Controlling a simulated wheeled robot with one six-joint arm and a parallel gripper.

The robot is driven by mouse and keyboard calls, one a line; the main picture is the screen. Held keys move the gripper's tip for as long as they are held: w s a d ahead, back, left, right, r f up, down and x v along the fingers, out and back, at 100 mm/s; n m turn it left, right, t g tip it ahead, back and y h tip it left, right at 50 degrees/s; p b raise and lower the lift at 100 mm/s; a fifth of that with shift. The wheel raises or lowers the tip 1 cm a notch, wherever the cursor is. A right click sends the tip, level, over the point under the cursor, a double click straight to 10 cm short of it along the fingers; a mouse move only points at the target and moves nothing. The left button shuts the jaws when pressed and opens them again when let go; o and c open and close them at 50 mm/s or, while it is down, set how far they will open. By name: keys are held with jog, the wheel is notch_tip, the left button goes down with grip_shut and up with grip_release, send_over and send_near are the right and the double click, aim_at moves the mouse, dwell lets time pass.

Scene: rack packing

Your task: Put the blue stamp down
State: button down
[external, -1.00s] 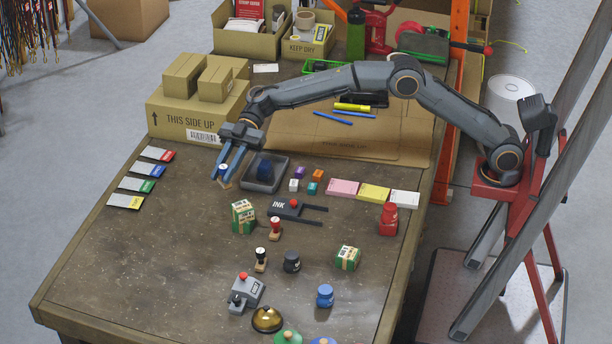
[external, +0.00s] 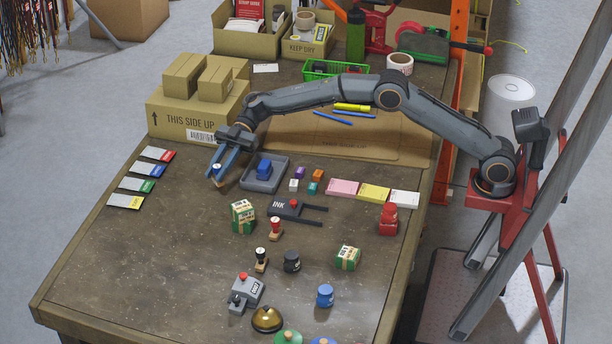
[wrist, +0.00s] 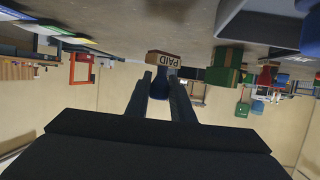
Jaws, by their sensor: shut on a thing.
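The blue stamp (wrist: 159,87) has a blue handle and a wooden base marked PAID. My gripper (wrist: 160,78) is shut on its handle. In the external view the stamp (external: 216,181) is small between my gripper's blue fingers (external: 220,165), low over the table left of the grey tray. Its base points down, close to the tabletop; I cannot tell whether it touches.
Colour-marked cards (external: 140,185) lie to the left. A green box (external: 243,217) stands nearer the front. Cardboard boxes (external: 183,116) stand behind. The table's front left is clear.

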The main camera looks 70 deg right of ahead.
notch_tip(320, 180, down, 4)
jog(key=shift+f, duration=0.1)
jog(key=c, duration=1.5)
grip_release()
jog(key=shift+f, duration=0.1)
jog(key=shift+c, duration=0.2)
jog(key=shift+d+r, duration=0.15)
jog(key=shift+r, duration=0.1)
jog(key=p+v, duration=0.1)
jog(key=v, duration=1)
jog(key=shift+s+d+r, duration=0.15)
jog(key=shift+d, duration=0.15)
